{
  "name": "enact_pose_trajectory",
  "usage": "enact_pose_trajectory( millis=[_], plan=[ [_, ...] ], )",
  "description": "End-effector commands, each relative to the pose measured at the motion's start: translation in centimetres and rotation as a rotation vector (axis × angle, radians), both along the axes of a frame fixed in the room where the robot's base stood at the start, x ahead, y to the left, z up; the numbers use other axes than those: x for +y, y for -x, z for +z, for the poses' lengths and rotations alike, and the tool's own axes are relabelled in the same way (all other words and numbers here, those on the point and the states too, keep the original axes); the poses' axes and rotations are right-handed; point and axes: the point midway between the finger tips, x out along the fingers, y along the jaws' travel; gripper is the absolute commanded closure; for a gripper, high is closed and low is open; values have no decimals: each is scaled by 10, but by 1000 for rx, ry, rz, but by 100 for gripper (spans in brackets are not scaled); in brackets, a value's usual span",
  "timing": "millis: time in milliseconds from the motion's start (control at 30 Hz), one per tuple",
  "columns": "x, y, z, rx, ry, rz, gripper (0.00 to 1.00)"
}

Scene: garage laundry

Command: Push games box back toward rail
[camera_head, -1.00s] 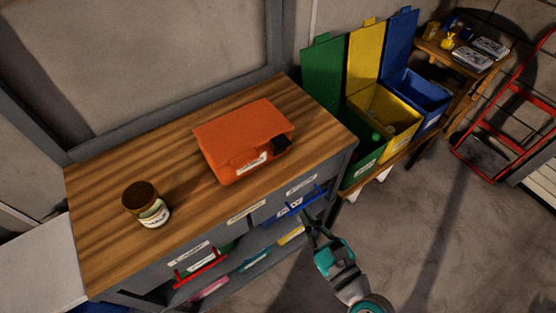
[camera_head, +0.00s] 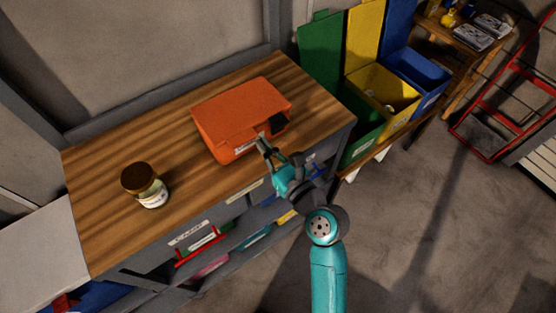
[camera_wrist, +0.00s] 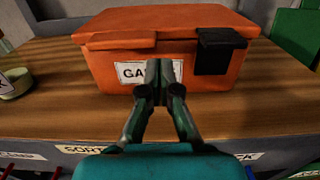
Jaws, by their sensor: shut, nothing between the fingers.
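The games box (camera_head: 240,115) is an orange lidded case with a black latch and a white label. It sits on the wooden top of the cabinet (camera_head: 100,195), with bare wood between it and the grey rail (camera_head: 180,102) at the back. In the wrist view the box (camera_wrist: 190,60) fills the upper middle, and its label is partly hidden behind my fingers. My gripper (camera_head: 263,143) is shut and empty, in front of the box's label side and close to it. It also shows in the wrist view (camera_wrist: 159,72). I cannot tell whether the fingertips touch the box.
A jar with a brown lid (camera_head: 146,185) stands on the top, left of the box. Green, yellow (camera_head: 383,95) and blue open-lidded bins stand to the right. A red hand truck (camera_head: 500,105) is farther right.

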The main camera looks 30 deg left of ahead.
Motion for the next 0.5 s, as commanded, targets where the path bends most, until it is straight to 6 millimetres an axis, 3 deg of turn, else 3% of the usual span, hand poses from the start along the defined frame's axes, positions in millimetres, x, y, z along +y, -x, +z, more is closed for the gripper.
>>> enact_pose_trajectory(
  millis=[200,500],
  plan=[
    [19,-8,0,0,0,0,100],
    [23,-10,0,0,0,-1,100]
  ],
)
